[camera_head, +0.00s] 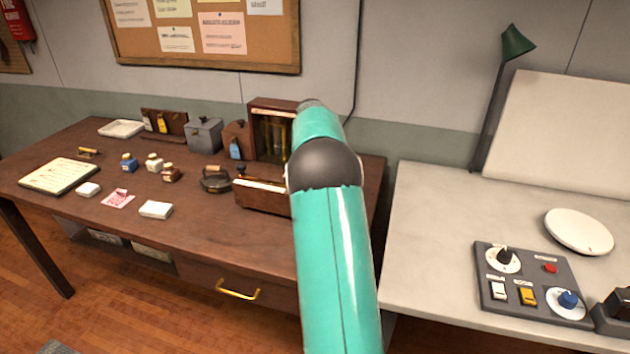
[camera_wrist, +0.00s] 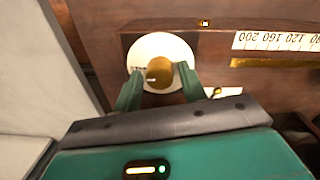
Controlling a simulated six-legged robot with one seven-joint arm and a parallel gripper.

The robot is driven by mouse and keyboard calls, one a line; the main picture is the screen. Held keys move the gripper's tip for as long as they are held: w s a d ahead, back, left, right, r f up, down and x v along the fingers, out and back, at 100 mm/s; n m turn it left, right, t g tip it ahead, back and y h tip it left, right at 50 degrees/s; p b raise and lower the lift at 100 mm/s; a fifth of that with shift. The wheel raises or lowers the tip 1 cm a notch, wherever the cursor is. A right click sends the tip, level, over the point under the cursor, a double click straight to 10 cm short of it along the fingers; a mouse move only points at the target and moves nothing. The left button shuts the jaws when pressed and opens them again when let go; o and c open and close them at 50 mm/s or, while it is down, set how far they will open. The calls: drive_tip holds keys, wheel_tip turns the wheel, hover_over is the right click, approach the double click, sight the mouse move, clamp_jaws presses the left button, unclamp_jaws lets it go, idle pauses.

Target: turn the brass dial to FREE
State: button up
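The brass dial (camera_wrist: 159,73) shows in the wrist view as a round knob on a white disc (camera_wrist: 178,48), set in a dark wooden panel. Lettering on the disc is too small to read. My gripper (camera_wrist: 160,78) is at the dial, with one green finger on each side of the knob. The fingers are apart, and a narrow strip of white disc seems to show between them and the knob. In the head view my teal arm hides the gripper and the dial. A wooden instrument (camera_head: 262,196) shows partly, left of the arm.
A numbered scale (camera_wrist: 275,41) lies upside down right of the dial in the wrist view. On the wooden desk (camera_head: 190,245) stand a tall wooden case (camera_head: 271,104), a grey box (camera_head: 203,135), ink bottles and a dark iron (camera_head: 215,180). A control panel (camera_head: 530,285) lies on the right table.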

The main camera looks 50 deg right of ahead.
drive_tip(key=shift+o, duration=0.6)
wheel_tip(320, 180, up, 14)
drive_tip(key=shift+w+a, duration=0.2)
drive_tip(key=shift+w, duration=0.05)
idle(0.4)
drive_tip(key=s+a+r+n+t, duration=0.1)
drive_tip(key=s+a+r+n, duration=0.1)
drive_tip(key=a, duration=0.7)
drive_tip(key=s+a+r+n+t, duration=0.1)
drive_tip(key=s+a+r, duration=0.15)
drive_tip(key=a, duration=0.55)
drive_tip(key=s+a+r+n+t, duration=0.1)
drive_tip(key=s+a+r+n, duration=0.15)
drive_tip(key=a, duration=0.65)
drive_tip(key=s+a+f+n+t, duration=0.1)
drive_tip(key=s+a+f+n, duration=0.1)
drive_tip(key=s+a+f, duration=0.3)
drive_tip(key=s+a+f+n+t, duration=0.2)
drive_tip(key=s+a+f, duration=0.3)
drive_tip(key=s+a, duration=0.7)
drive_tip(key=shift+a+f+n, duration=0.25)
drive_tip(key=shift+n, duration=0.3)
